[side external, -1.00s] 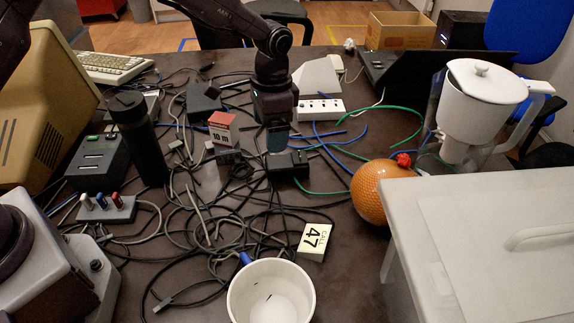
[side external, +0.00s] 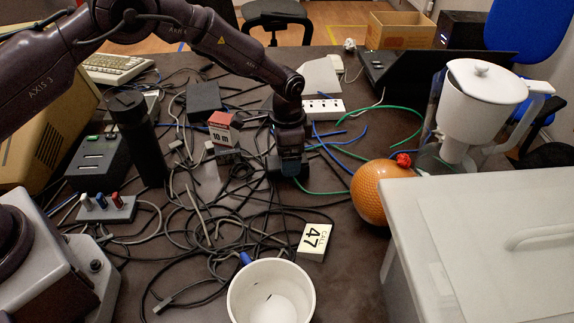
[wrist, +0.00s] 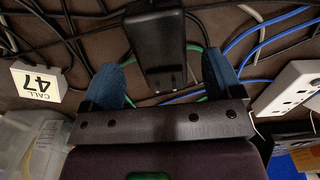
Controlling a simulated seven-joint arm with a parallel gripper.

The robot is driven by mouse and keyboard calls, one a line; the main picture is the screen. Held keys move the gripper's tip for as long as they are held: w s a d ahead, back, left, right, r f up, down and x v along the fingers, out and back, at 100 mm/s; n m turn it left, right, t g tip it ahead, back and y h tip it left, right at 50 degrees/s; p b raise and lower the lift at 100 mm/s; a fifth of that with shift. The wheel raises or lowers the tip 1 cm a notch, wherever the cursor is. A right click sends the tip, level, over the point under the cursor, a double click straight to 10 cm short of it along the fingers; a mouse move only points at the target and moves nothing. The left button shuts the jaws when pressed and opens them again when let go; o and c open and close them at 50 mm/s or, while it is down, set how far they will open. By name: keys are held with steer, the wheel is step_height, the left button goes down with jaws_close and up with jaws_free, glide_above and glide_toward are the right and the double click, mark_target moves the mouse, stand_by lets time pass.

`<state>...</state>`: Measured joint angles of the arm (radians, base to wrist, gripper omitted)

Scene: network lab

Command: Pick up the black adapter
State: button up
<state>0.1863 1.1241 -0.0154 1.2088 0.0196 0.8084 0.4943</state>
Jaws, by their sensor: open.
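The black adapter (wrist: 157,42) lies on the dark table among cables, with its two prongs showing in the wrist view. My gripper (wrist: 165,80) is open, with one blue fingertip on each side of the adapter's pronged end. I cannot tell whether either finger touches it. In the side view my gripper (side external: 288,168) points down close above the tabletop, and it hides most of the adapter.
Tangled black cables (side external: 215,235) cover the middle of the table. An orange ball (side external: 370,192), a white bucket (side external: 271,293) and a "47" card (side external: 314,242) are nearby.

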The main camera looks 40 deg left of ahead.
step_height(320, 180, down, 4)
steer(key=shift+r, duration=0.2)
steer(key=c, duration=1.1)
steer(key=shift+r, duration=0.2)
